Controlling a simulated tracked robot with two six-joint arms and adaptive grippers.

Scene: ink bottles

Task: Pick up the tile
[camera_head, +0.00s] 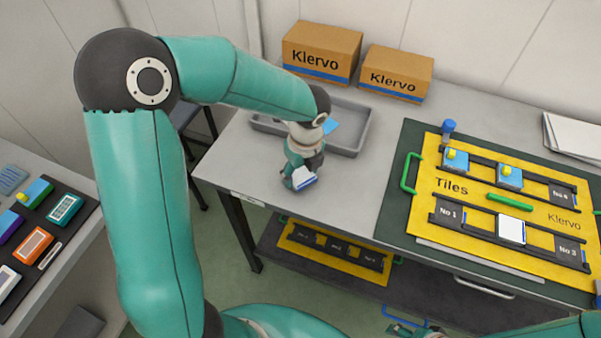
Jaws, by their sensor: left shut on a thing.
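My left gripper (302,180) is shut on a white tile with blue edges (305,177), above the front part of the grey table, just in front of a grey tray. The gripper hides part of the tile. A light blue piece (331,127) shows in the grey tray (361,134), partly behind my left arm. Another white tile (511,230) sits in the lower row of the yellow "Tiles" board (457,201), between the slots marked No 1 and No 3. A part of my right arm shows at the bottom right edge; whether its gripper is open is unclear.
Two Klervo boxes (321,54) (397,74) stand at the back. White paper (575,134) lies at the right. Table between tray and board is clear.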

